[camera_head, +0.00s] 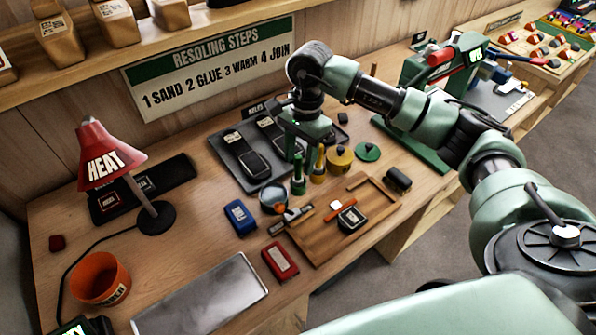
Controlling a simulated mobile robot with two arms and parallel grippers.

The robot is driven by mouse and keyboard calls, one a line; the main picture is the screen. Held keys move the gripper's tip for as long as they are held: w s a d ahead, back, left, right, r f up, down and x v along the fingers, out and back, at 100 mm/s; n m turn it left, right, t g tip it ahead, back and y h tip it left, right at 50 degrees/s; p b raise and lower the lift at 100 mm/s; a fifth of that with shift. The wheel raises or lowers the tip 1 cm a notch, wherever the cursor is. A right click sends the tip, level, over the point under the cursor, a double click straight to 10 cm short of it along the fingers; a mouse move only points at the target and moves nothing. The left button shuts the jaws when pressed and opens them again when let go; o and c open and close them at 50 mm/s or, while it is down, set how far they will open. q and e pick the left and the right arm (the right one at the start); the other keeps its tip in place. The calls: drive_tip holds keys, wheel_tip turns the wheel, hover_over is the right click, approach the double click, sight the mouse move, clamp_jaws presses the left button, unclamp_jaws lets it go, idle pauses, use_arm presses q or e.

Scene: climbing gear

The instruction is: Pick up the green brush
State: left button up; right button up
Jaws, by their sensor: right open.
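The green brush (298,184) stands upright near the middle of the workbench (190,225), at the front right edge of a dark tray. A similar yellow brush (319,168) stands just to its right. My right gripper (303,152) reaches in from the right and points down, directly above the green brush in the picture. It is open, and its fingers overlap the top of the brush in this view. I cannot tell whether they touch it. My left gripper is not in view.
A yellow pot (340,158) and green lid (367,151) lie right of the brushes. A small round cup (272,199) is at the left. A wooden tray (325,245) with tools, a blue box (240,217) and a red box (280,261) lie in front. A red lamp (108,158) stands left.

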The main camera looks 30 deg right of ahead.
sight(296, 179)
drive_tip(key=f, duration=0.2)
drive_tip(key=f+p, duration=0.1)
drive_tip(key=shift+w+a+f, duration=0.2)
drive_tip(key=shift+w+a, duration=0.05)
drive_tip(key=shift+f, duration=0.1)
clamp_jaws()
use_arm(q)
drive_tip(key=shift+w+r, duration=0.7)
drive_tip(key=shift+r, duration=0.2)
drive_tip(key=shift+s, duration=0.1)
use_arm(e)
drive_tip(key=shift+r, duration=0.45)
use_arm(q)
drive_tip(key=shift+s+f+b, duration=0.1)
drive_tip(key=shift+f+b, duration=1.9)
use_arm(e)
wheel_tip(296, 179, up, 19)
